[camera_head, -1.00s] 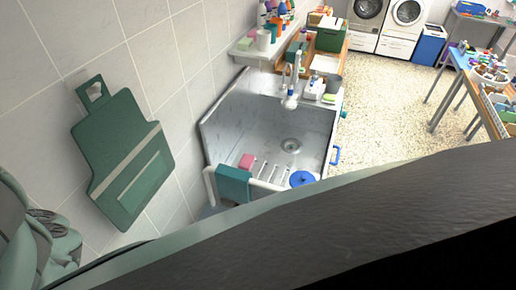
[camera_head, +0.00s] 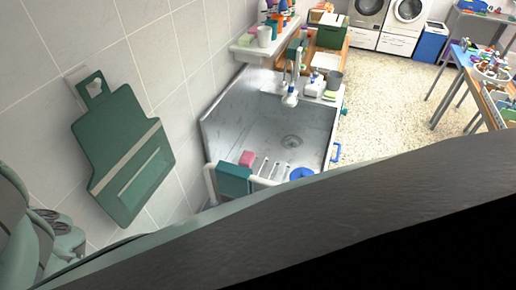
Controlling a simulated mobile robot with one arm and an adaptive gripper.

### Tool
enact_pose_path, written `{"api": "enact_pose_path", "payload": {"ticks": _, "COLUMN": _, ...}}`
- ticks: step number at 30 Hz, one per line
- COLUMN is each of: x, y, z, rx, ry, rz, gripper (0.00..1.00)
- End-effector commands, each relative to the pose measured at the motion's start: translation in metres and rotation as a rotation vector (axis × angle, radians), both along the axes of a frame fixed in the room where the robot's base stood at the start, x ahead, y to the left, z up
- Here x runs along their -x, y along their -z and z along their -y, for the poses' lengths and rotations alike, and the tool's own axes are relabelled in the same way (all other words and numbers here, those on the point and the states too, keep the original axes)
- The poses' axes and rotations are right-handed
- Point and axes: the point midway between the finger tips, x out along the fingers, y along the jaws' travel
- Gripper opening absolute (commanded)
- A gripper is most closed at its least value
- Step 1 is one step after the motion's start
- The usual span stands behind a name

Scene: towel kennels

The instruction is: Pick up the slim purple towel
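I cannot make out a slim purple towel in the head view. A teal cloth-like item (camera_head: 234,180) hangs over the white rail at the front of the sink. My gripper is not in view. Grey-green rounded parts at the lower left look like part of my arm, but no fingertips show. A large dark band, probably part of my own body, covers the lower part of the picture and hides what lies there.
A deep sink (camera_head: 225,123) with a tap (camera_head: 290,95) stands along the tiled wall. A green board (camera_head: 125,165) hangs on the wall. Speckled floor (camera_head: 385,100) between is clear.

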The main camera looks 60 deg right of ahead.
Motion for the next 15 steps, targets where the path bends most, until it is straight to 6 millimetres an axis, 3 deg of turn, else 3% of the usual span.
{"api": "enact_pose_path", "payload": {"ticks": 15, "x": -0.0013, "y": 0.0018, "z": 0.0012, "rx": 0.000, "ry": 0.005, "rz": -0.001, "gripper": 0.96}}
